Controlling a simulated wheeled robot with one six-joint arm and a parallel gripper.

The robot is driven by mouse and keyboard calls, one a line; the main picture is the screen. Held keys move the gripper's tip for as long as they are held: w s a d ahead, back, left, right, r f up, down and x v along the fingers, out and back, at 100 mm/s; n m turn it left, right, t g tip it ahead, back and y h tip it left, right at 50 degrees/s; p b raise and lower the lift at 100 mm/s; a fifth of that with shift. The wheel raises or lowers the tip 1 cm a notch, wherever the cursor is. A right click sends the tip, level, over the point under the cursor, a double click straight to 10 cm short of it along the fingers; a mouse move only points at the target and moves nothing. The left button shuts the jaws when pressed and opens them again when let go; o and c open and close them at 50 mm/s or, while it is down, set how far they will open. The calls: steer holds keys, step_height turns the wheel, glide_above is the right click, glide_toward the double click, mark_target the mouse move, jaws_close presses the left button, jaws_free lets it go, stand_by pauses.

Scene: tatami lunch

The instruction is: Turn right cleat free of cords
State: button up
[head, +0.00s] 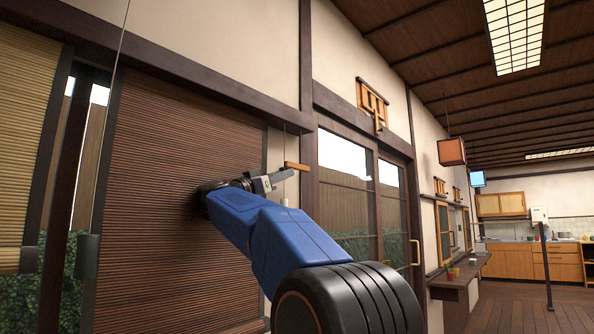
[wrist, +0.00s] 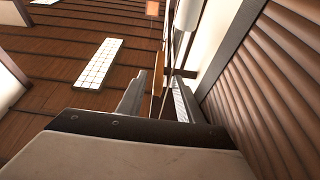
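A small orange-brown wooden bar, which looks like the right cleat (head: 296,166), is on the pale wall strip right of the brown slatted blind (head: 165,200). A thin cord runs down to it from above. My gripper (head: 290,174) is just left of and below the bar in the head view; I cannot tell whether they touch. In the wrist view the fingers of my gripper (wrist: 157,95) stand apart, with a narrow brown strip seen between them. I cannot tell whether that strip is the cleat. How the cord lies on the cleat is too small to tell.
The slatted blind (wrist: 270,100) is close on the right in the wrist view. A second cord with a grey weight (head: 85,256) hangs at the blind's left side. Glass sliding doors (head: 350,190) are to the right. A wall shelf (head: 458,278) stands beyond.

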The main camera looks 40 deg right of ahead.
mark_target(297, 169)
steer(key=x, duration=0.9)
jaws_close()
